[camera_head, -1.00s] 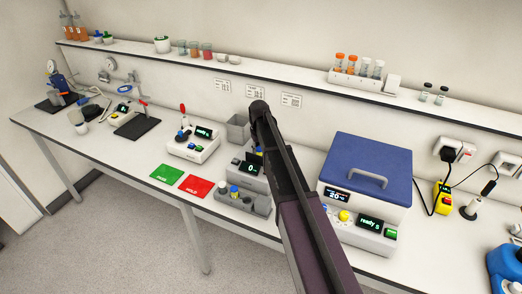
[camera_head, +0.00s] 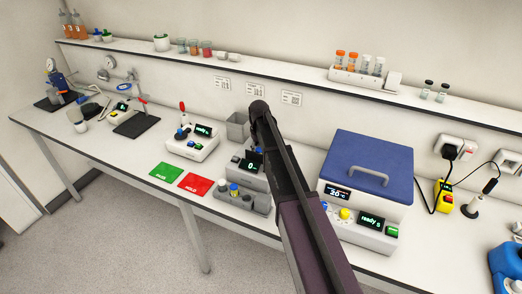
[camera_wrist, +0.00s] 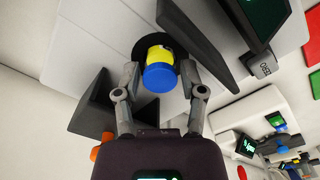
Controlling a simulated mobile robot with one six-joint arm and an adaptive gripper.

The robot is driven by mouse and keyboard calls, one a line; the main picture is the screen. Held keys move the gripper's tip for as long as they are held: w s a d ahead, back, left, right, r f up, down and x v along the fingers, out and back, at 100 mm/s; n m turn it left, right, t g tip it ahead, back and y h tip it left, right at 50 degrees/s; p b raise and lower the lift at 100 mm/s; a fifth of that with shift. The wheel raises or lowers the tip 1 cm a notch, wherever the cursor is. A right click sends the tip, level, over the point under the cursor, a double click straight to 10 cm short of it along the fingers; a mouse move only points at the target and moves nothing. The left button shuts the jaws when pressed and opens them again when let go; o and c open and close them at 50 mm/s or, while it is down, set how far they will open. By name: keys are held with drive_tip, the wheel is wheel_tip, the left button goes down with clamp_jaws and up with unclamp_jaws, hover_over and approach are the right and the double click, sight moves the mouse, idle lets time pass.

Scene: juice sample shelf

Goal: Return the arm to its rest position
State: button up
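In the wrist view, a yellow vial with a blue cap (camera_wrist: 159,77) stands on a round black pan (camera_wrist: 141,47) of a grey device with dark upright panels. My gripper (camera_wrist: 159,74) has one finger on each side of the vial, with a gap visible beside the cap. It looks open and apart from the vial. In the head view, my arm crosses the bench from the lower right, and its dark upper end is in front of the device (camera_head: 244,180).
A grey rack (camera_head: 250,203) with capped vials stands in front of the device. A blue-lidded machine (camera_head: 366,165) is close to the right of my arm. Green (camera_head: 166,171) and red (camera_head: 194,184) mats lie left. A shelf (camera_head: 290,78) runs along the wall behind.

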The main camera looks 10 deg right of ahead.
drive_tip(key=shift+o, duration=0.7)
drive_tip(key=shift+r, duration=0.1)
